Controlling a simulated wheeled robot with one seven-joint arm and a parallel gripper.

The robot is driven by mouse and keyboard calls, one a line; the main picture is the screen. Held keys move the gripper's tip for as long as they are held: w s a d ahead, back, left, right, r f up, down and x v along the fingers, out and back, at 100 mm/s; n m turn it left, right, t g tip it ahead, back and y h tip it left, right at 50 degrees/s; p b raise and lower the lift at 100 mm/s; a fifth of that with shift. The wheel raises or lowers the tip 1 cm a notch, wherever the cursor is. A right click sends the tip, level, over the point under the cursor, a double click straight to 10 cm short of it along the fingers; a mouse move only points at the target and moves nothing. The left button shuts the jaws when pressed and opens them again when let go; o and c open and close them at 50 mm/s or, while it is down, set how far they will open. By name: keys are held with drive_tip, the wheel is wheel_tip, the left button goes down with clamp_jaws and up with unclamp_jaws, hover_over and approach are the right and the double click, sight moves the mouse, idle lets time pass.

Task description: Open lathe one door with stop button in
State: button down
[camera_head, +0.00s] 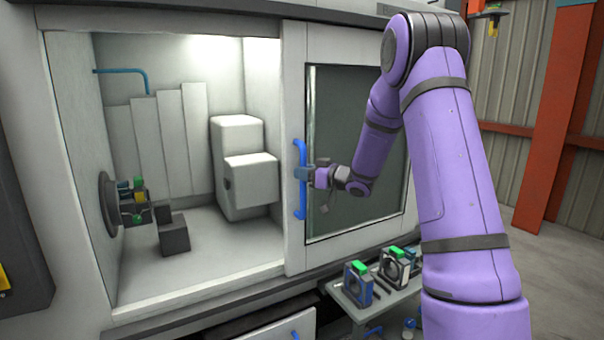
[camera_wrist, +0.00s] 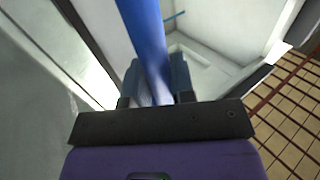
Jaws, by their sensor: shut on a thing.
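The lathe door (camera_head: 292,110) is a light grey sliding panel with a dark window (camera_head: 340,130). It stands to the right, and the left part of the lathe's front is open. The blue door handle (camera_head: 300,205) is a vertical bar on the door's left edge. My gripper (camera_head: 303,174) is shut on the handle near its middle. In the wrist view the blue handle (camera_wrist: 143,35) runs between the fingers of my gripper (camera_wrist: 158,80). No stop button can be made out for certain in either view.
Inside the lathe are a chuck (camera_head: 110,204) at left and a pale block-shaped unit (camera_head: 250,180). Below the door, a grey shelf (camera_head: 375,312) holds a blue part (camera_head: 357,286) and a white part (camera_head: 393,270) with green tops. An orange post (camera_head: 553,110) stands at right.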

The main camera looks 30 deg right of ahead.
drive_tip(key=c, duration=1)
unclamp_jaws()
drive_tip(key=v, duration=1)
drive_tip(key=shift+s+d, duration=0.2)
drive_tip(key=shift+s, duration=0.1)
